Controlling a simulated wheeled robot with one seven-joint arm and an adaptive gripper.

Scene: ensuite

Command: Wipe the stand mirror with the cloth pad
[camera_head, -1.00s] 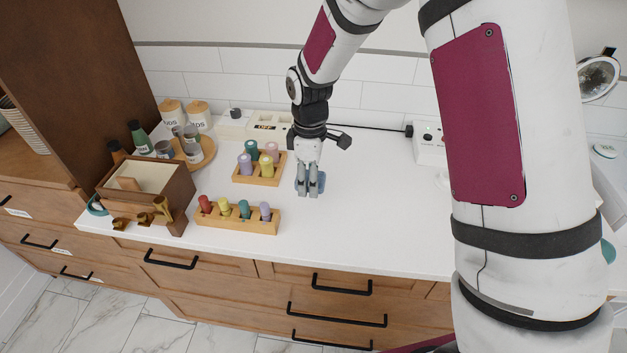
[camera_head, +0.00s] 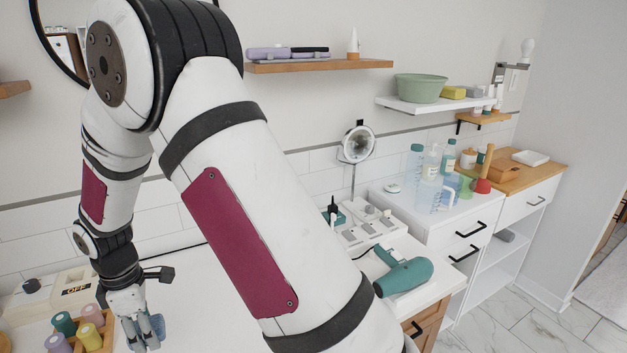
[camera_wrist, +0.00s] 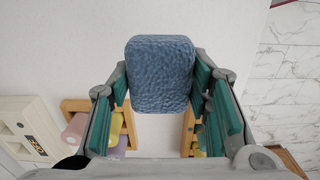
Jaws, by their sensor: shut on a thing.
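The cloth pad (camera_wrist: 162,73) is a blue, textured, rounded block held between the fingertips of my gripper (camera_wrist: 163,92) in the wrist view. In the head view my gripper (camera_head: 143,335) hangs over the white counter at the lower left, and a bit of the blue pad shows at its fingers. The stand mirror (camera_head: 357,144) is a small round mirror on a thin upright stand, at the back of the counter near the tiled wall. It stands well to the right of my gripper, and my arm fills much of the space in front.
A teal hair dryer (camera_head: 403,274) and a grey organiser (camera_head: 362,229) lie in front of the mirror. Clear bottles (camera_head: 431,162) stand to its right. A wooden shelf (camera_head: 320,66) hangs above.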

